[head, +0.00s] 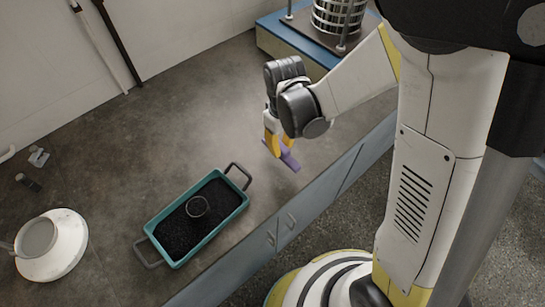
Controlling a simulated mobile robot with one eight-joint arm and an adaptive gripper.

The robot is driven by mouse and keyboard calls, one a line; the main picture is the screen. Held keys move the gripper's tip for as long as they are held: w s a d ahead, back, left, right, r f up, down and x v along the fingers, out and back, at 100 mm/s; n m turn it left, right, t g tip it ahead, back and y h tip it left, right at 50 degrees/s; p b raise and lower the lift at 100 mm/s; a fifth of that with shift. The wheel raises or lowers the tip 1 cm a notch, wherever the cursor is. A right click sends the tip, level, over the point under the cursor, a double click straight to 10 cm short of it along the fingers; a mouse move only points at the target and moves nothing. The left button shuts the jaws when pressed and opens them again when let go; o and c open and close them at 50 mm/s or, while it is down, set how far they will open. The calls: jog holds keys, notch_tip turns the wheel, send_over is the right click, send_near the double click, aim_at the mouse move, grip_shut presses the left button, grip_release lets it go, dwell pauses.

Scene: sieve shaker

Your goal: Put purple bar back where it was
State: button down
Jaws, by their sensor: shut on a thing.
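The purple bar (290,158) is held at the tip of my gripper (277,146), which is shut on it. The bar is tilted and appears to be above the counter, near its front edge; its exact height is hard to tell. Part of the bar is hidden behind the yellow and white gripper parts. The gripper points downward, to the upper right of the teal tray.
A teal tray (209,233) of dark grains, with a small round cup (197,206) in it, stands on the counter (180,130). A white round device (62,262) is at left. The sieve shaker (337,18) stands on a blue base at the back. The counter's middle is clear.

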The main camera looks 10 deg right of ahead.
jog(key=a+f, duration=0.1)
jog(key=w+a+f, duration=0.1)
jog(key=a, duration=0.1)
jog(key=shift+w+b, duration=0.2)
jog(key=shift+b, duration=0.15)
jog(key=shift+f+b, duration=0.85)
jog(key=shift+f, duration=1.1)
jog(key=shift+f, duration=0.15)
jog(key=c, duration=1.4)
grip_release()
